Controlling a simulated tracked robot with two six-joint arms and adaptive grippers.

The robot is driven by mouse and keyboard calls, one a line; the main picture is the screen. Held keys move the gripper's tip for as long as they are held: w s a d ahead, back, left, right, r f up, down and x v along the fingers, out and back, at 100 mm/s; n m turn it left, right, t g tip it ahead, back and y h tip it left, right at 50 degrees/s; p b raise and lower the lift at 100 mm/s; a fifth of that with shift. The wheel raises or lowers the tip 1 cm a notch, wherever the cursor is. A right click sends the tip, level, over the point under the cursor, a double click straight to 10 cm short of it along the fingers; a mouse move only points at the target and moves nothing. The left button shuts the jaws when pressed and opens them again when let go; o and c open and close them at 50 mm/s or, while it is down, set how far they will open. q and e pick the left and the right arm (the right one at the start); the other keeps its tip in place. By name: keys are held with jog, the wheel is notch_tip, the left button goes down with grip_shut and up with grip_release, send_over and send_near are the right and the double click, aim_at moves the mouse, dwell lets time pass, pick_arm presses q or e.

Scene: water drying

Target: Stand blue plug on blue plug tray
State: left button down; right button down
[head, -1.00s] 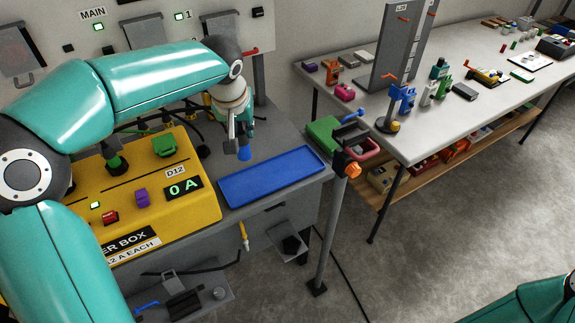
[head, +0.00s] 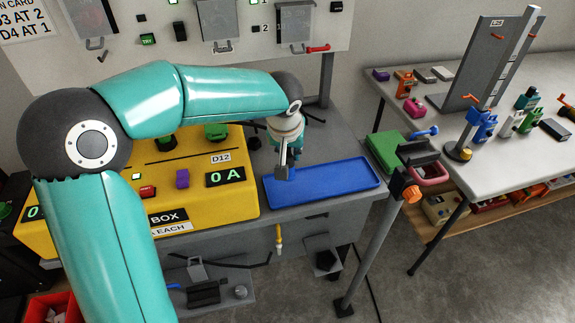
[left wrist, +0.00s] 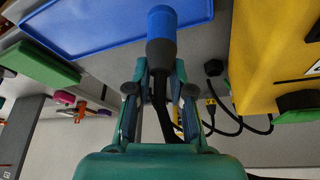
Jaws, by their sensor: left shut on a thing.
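The blue plug (left wrist: 161,22) has a blue head and a dark grey body with a black cable running back from it. My left gripper (left wrist: 158,88) is shut on its grey body, as the left wrist view shows. In the head view my left gripper (head: 286,160) points down at the left part of the blue plug tray (head: 335,185), a flat rectangular tray with a low rim. The plug (head: 283,172) hangs blue end down at or just above the tray's left end; I cannot tell whether it touches. My right gripper is not in view.
A yellow power box (head: 240,195) stands left of the tray. A white table (head: 450,135) with several coloured parts stands beyond.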

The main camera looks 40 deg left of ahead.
pick_arm(q)
jog(key=shift+f+b, duration=0.3)
jog(key=shift+f, duration=2)
jog(key=c, duration=1)
grip_release()
jog(key=shift+r, duration=0.1)
jog(key=p+v, duration=0.1)
jog(key=v, duration=1.1)
jog(key=shift+s+d, duration=0.1)
